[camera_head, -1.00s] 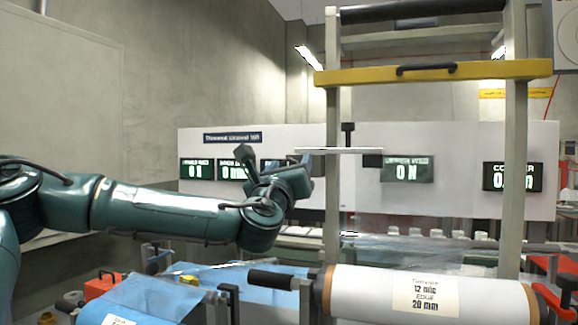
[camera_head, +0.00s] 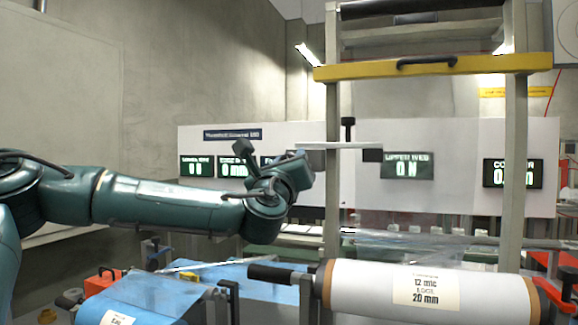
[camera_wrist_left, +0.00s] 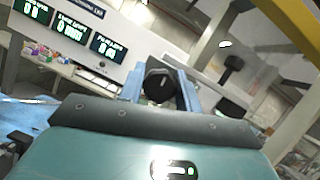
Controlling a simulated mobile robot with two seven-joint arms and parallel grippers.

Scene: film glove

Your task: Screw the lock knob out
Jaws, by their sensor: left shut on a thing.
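The lock knob is a dark round knob (camera_wrist_left: 160,88) in the left wrist view, with a pale mark on its face. It sits between the two bluish fingers of my left gripper (camera_wrist_left: 160,95), which is shut on it. In the head view my left gripper (camera_head: 299,168) is beside the left upright of the frame, just below a thin pale bar (camera_head: 338,146). The knob is hidden there behind the gripper. My right gripper is in neither view.
A metal frame with a yellow crossbar (camera_head: 430,67) rises at right. A white film roll (camera_head: 345,288) lies low in front, blue film (camera_head: 150,296) to its left. A black T-shaped handle (camera_head: 348,130) stands close right of the gripper. Display panels (camera_head: 406,166) are behind.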

